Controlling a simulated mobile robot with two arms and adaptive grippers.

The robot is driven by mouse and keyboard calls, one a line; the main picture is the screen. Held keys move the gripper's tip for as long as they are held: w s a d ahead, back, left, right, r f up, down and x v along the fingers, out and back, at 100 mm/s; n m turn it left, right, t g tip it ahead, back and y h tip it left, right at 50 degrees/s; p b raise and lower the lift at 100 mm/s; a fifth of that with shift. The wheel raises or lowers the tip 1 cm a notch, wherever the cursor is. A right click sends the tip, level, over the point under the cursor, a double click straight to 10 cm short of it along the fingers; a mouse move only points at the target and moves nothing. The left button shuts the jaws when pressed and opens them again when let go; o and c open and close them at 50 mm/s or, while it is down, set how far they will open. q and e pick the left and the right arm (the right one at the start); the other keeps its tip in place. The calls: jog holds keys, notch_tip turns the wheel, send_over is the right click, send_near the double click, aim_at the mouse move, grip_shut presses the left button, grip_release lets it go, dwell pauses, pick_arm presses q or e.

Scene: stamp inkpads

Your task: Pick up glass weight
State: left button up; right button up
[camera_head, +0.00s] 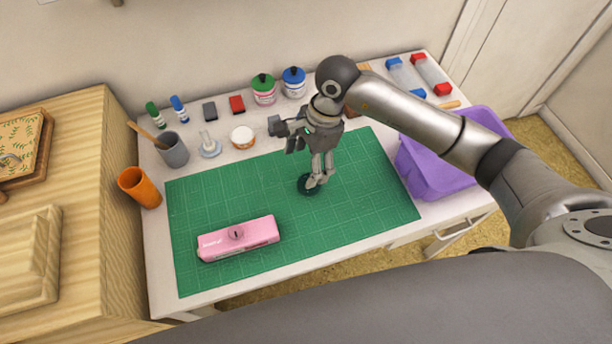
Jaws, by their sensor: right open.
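A small round dark-green disc (308,190), which looks like the glass weight, lies on the green cutting mat (350,217) near its middle. My right gripper (316,182) points down at it from above. Its fingers are open, and the tips are at or just above the disc and cover part of it. I cannot tell whether they touch it. My left gripper is not in view.
A pink box (238,239) lies on the mat at front left. A grey cup (172,150) and an orange cup (139,187) stand at left. Ink jars (264,89) line the back. A purple bin (430,172) is at right.

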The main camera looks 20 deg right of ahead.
jog(key=shift+h, duration=0.7)
jog(key=f, duration=0.1)
jog(key=d+f, duration=0.1)
jog(key=f, duration=0.1)
jog(key=d+f+p, duration=0.1)
jog(key=f, duration=0.1)
jog(key=shift+w+d+f, duration=0.15)
jog(key=shift+w+f, duration=0.05)
jog(key=shift+w, duration=0.15)
jog(key=f+p, duration=0.1)
jog(key=f, duration=0.1)
jog(key=a+f, duration=0.1)
jog(key=f, duration=0.1)
jog(key=shift+w+a+f+p, duration=0.1)
jog(key=shift+f+p, duration=0.2)
jog(key=shift+p, duration=0.1)
jog(key=shift+f, duration=0.3)
jog(key=shift+c, duration=0.4)
jog(key=c, duration=1.1)
jog(key=shift+r, duration=0.1)
jog(key=shift+c, duration=0.2)
